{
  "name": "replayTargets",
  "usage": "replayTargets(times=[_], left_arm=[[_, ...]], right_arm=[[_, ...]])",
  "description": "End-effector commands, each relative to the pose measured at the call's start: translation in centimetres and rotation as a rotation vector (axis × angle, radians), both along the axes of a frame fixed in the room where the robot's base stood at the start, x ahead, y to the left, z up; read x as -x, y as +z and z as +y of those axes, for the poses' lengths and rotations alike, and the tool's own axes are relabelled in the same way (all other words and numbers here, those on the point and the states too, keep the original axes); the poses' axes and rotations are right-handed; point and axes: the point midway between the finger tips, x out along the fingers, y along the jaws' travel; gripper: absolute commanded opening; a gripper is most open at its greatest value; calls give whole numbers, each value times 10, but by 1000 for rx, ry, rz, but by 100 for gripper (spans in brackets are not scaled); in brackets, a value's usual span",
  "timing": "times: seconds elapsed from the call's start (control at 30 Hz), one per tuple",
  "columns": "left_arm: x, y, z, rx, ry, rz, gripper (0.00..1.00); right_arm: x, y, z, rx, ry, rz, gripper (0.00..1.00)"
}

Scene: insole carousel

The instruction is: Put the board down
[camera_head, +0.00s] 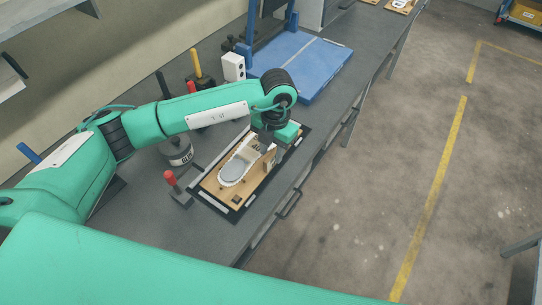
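The board (211,184) is a light wooden plate. It carries a white-edged, grey insole shape (236,170) and a small upright wooden block. It lies flat within a black-bordered frame (233,216) on the dark workbench, or just above it; the exact contact is hard to tell. My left gripper (264,149) points down at the far end of the board, close to the block. Its fingers are small and dark, and I cannot tell whether they grip the board. My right gripper is out of view.
Red-handled clamps, one at the front (171,180), stand beside the frame. A black round weight (177,151) and a white box (233,68) are on the bench (219,231). A blue platform (305,60) stands farther back. Open floor lies to the right.

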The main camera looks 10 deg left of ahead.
Motion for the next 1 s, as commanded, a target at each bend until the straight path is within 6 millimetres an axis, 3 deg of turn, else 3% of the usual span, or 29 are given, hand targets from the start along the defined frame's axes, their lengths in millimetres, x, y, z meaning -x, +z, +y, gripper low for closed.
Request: replayTargets(times=[0.2, 0.4, 0.6, 1.0], left_arm=[[-7, 46, -3, 0, -1, -5, 34], [-10, 80, -4, 0, 1, -3, 34], [-11, 93, -4, 0, 1, 0, 34], [-11, 94, -4, 0, 1, 1, 34]], right_arm=[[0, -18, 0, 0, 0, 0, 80], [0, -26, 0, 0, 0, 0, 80], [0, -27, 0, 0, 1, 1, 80], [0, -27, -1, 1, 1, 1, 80]])
